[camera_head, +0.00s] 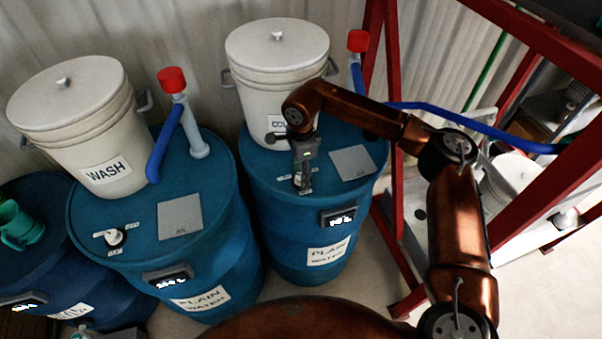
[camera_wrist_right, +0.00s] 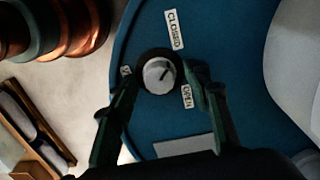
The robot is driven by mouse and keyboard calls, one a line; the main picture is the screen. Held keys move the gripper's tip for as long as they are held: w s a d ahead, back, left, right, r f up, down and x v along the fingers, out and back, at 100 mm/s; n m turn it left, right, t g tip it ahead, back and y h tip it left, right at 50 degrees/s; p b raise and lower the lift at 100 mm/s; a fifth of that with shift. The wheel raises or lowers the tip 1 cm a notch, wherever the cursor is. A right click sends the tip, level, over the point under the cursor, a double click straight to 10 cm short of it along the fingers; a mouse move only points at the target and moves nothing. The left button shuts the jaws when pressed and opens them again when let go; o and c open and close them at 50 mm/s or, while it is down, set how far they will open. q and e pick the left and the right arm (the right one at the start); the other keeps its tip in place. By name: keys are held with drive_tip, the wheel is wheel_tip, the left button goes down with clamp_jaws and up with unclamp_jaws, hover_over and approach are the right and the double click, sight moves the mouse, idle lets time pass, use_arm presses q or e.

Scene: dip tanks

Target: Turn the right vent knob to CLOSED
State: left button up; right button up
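The right vent knob (camera_wrist_right: 159,75) is a round white-grey dial in a dark ring on top of the right blue drum (camera_head: 265,170). Its dark pointer mark slants to the upper right in the wrist view, between the CLOSED label (camera_wrist_right: 174,30) and the OPEN label (camera_wrist_right: 187,96). My right gripper (camera_wrist_right: 161,82) is open, with one finger on each side of the knob; I cannot tell whether they touch it. In the head view, my right gripper (camera_head: 304,184) points down at the drum top and partly hides the knob. My left gripper is not in view.
A white lidded bucket (camera_head: 277,75) and a red-capped pipe (camera_head: 357,60) stand behind the gripper. The left drum (camera_head: 225,190) has its own knob (camera_head: 115,237) and a WASH bucket (camera_head: 75,120). A red frame (camera_head: 550,195) stands right.

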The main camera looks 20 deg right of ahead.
drive_tip(key=shift+r, duration=0.15)
wheel_tip(320, 180, up, 12)
idle(0.5)
drive_tip(key=shift+f, duration=0.25)
